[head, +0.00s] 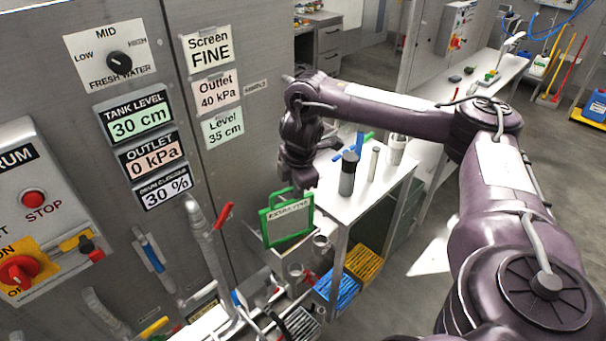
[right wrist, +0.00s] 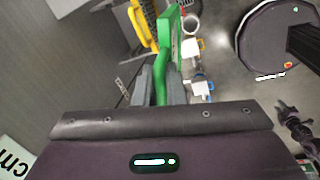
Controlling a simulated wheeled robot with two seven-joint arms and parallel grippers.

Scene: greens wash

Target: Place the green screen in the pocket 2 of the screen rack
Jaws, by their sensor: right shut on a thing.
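The green screen (head: 265,232) is a rectangular green frame with a handle on top and a label that seems to read "EXTRA FINE". It hangs roughly upright below my right gripper (head: 288,191), in front of the grey panel and beside the white table. In the right wrist view, the gripper (right wrist: 160,88) is shut on the green screen (right wrist: 168,45), which is seen nearly edge-on between the fingers. I cannot make out the screen rack or its pocket 2 with certainty. My left gripper is out of view.
The white table (head: 345,200) right of the screen carries a dark bottle (head: 347,175) and a pale cylinder (head: 373,163). Blue (head: 337,288) and yellow (head: 363,263) slotted items lie below. A red-handled lever (head: 223,215) and pipes stand left of the screen.

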